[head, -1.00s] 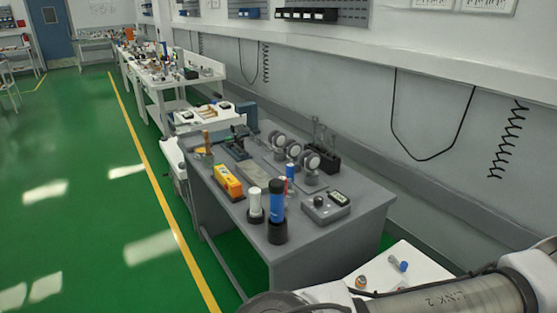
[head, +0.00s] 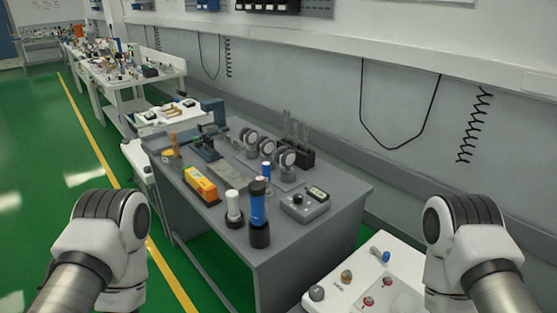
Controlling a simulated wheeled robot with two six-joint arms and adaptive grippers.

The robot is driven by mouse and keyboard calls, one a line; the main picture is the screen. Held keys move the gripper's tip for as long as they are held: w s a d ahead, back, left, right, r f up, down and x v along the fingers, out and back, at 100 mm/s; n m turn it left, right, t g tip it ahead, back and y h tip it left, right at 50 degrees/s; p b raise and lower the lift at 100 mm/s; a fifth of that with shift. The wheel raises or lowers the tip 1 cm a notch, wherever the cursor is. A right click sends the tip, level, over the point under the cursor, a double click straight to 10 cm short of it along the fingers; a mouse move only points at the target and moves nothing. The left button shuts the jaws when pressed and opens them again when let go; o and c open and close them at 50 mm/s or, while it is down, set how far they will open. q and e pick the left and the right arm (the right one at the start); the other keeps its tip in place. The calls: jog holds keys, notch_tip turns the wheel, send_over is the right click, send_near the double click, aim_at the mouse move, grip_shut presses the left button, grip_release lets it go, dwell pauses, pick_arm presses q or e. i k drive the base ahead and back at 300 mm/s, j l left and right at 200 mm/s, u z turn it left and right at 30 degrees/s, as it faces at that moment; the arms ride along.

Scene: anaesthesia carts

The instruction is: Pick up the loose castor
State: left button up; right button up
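Three round wheel-like pieces with pale faces and dark rims stand in a row on the grey bench (head: 235,238): a far one (head: 250,139), a middle one (head: 267,149) and a near one (head: 286,159). They look like castors, but they are too small to be sure, and I cannot tell which is loose. Only upper links of both my arms show, at the lower left and lower right. Neither gripper is in view.
A blue-and-black cylinder (head: 258,212), a white cylinder (head: 233,207), a yellow tool (head: 201,184) and a grey box with a knob (head: 305,204) stand near the bench front. A white surface (head: 335,292) with small parts is at lower right. Green floor is clear at left.

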aim_at(287, 158)
jog(key=z, duration=0.85)
jog(key=l+z, duration=0.1)
jog(key=z, duration=1.2)
jog(key=i+z, duration=0.1)
jog(key=z, duration=0.35)
jog(key=u, duration=2.7)
jog(key=k, duration=0.6)
jog(key=k+z, duration=0.15)
jog(key=z, duration=0.3)
jog(key=k+z, duration=0.15)
jog(key=z, duration=0.35)
jog(key=k+l+z, duration=0.15)
jog(key=z, duration=0.3)
jog(key=k+l+z, duration=0.1)
jog(key=z, duration=0.4)
jog(key=j+z, duration=0.15)
jog(key=j, duration=1.8)
jog(key=j+z, duration=0.15)
jog(key=j, duration=1.8)
jog(key=k, duration=0.1)
